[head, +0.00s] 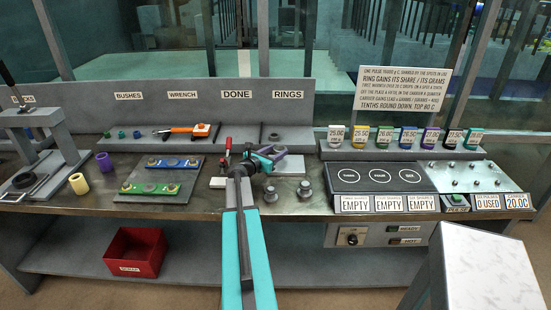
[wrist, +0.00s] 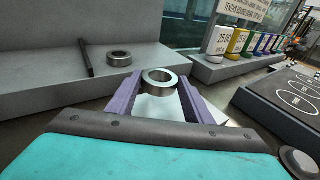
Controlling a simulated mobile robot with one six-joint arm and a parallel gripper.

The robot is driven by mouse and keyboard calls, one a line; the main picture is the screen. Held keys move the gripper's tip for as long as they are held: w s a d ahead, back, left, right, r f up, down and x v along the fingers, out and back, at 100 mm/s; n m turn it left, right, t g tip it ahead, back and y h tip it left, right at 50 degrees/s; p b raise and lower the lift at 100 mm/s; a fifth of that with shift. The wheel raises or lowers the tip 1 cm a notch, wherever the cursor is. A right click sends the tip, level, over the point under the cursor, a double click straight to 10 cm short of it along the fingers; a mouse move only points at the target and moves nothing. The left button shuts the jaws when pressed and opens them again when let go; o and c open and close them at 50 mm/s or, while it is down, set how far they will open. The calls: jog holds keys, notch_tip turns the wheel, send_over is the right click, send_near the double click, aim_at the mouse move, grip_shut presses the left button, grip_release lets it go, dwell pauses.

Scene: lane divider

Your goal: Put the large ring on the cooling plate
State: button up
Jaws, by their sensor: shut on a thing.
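My gripper (wrist: 160,88) has two purple fingers. They are shut on a thick silver-grey ring (wrist: 150,90), whose open hole faces up in the wrist view. In the head view my gripper (head: 272,159) is over the middle of the bench and my own arm hides most of the ring. A second, darker ring (wrist: 118,58) lies on the grey shelf beyond; it also shows in the head view (head: 273,137) under the RINGS sign. A silver plate with several small studs (head: 468,177) lies at the right of the bench, bare; I see no label naming it as the cooling plate.
Several coloured labelled canisters (head: 385,138) line the shelf behind.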

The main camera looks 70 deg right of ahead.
jog(key=shift+d, duration=0.1)
dwell(0.3)
jog(key=shift+f+p, duration=0.6)
jog(key=shift+f, duration=1.15)
jog(key=shift+f, duration=0.15)
jog(key=o, duration=1.1)
jog(key=shift+o, duration=0.2)
jog(key=b+v, duration=0.2)
jog(key=v, duration=0.8)
jog(key=shift+w+a+b, duration=0.1)
jog(key=shift+a+b, duration=0.25)
jog(key=shift+a, duration=0.05)
jog(key=shift+w+a+r, duration=0.2)
jog(key=shift+a+r, duration=0.05)
jog(key=shift+a, duration=0.4)
